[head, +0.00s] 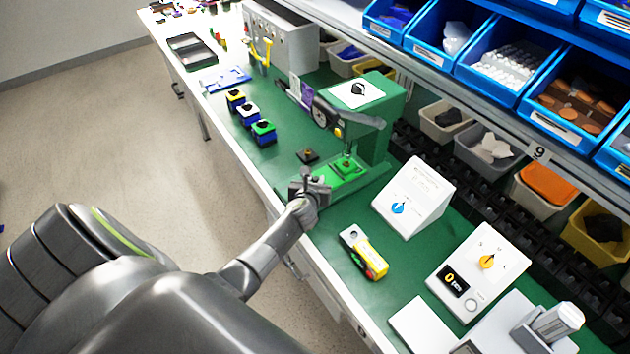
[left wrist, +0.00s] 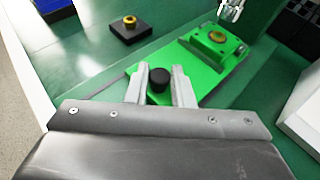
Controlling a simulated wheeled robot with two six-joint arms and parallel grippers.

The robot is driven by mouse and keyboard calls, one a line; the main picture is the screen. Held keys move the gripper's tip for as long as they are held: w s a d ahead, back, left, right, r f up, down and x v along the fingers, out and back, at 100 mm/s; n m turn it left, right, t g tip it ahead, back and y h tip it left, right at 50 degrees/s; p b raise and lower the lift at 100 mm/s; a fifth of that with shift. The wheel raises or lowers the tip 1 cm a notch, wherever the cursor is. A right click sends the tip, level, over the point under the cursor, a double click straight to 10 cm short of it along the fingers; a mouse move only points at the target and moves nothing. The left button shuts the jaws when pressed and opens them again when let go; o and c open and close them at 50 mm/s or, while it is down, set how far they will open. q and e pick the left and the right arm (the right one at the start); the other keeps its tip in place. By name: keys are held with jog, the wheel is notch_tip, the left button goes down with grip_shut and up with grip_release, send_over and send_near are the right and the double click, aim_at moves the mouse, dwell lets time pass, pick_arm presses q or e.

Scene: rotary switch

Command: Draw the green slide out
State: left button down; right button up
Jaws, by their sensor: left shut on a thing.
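The green slide (left wrist: 208,75) lies flat at the base of the green press (head: 378,110). It carries a round brass-coloured piece (left wrist: 217,36) in a seat toward its far end and a black knob (left wrist: 158,80) at its near end. My left gripper (left wrist: 159,84) is shut on the black knob, with one finger on each side of it. In the head view my left gripper (head: 310,186) is at the near end of the slide (head: 349,172) and hides the knob. My right gripper is not in view.
A small black block with a brass ring (head: 307,156) stands beside the slide. A white sloped box with a blue knob (head: 413,198) and a yellow device (head: 364,252) are to the right. Several coloured blocks (head: 249,116) stand at the left.

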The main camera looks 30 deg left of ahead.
pick_arm(q)
jog(key=s+a+p, duration=0.1)
jog(key=s, duration=0.3)
jog(key=s+a+p, duration=0.1)
jog(key=s+a, duration=0.1)
jog(key=s, duration=0.1)
jog(key=s+a+p, duration=0.1)
jog(key=s, duration=0.3)
jog(key=shift+s+a, duration=0.35)
jog(key=shift+a, duration=0.05)
jog(key=shift+s+f, duration=0.1)
jog(key=shift+f, duration=0.05)
jog(key=c, duration=1.3)
grip_release()
jog(key=shift+s+a, duration=0.1)
jog(key=shift+s, duration=0.05)
jog(key=shift+o, duration=0.2)
jog(key=p+v, duration=0.2)
jog(key=v, duration=1.5)
jog(key=shift+r, duration=0.25)
jog(key=shift+s, duration=0.1)
